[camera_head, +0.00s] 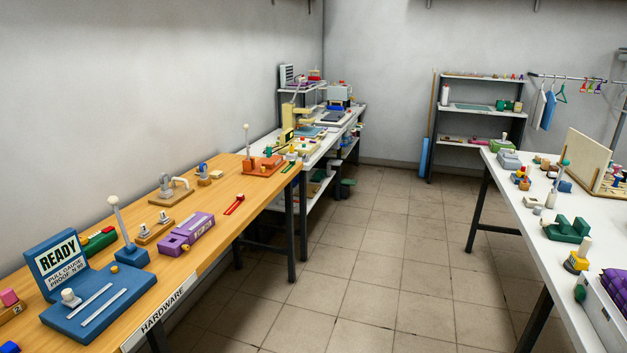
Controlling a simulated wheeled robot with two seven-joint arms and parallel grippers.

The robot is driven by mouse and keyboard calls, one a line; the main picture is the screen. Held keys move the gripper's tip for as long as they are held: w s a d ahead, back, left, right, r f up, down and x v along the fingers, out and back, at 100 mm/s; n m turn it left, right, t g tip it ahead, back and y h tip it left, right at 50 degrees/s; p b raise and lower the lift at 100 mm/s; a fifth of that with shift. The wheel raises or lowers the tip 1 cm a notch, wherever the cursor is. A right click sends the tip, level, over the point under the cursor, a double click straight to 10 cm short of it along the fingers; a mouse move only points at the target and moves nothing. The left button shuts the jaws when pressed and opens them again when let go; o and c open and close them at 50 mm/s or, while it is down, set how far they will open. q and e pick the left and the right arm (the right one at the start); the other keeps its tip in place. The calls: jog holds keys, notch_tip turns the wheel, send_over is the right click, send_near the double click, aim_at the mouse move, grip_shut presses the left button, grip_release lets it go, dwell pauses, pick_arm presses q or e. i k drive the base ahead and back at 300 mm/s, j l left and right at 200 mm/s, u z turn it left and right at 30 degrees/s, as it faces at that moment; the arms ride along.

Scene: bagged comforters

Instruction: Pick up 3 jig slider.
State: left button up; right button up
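No piece that I can read as marked 3 shows. On the wooden table labelled HARDWARE (172,290) stands a blue jig (98,300) with a READY sign, two pale slots and a white knob (70,297). A wooden block (12,313) marked 2, with a pink piece on it, is cut off at the left edge. A purple block fixture (187,233) lies right of the blue jig, and a small red piece (234,205) lies near the table's front edge. Which of these is the jig slider I cannot tell. Neither of my grippers is in view.
Tiled floor (345,270) is free between the wooden table and a white table (510,200) at right, which holds several fixtures. A cluttered white bench (318,150) and a shelf unit (480,110) stand at the back. A blue base with a white-knobbed lever (128,245) rises behind the jig.

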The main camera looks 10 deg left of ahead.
aim_at(144, 233)
jog(key=i+l+u, duration=0.2)
jog(key=i+u, duration=0.2)
jog(key=i+l+u, duration=0.45)
jog(key=i, duration=0.15)
jog(key=i+l+u, duration=0.4)
jog(key=i+l, duration=0.05)
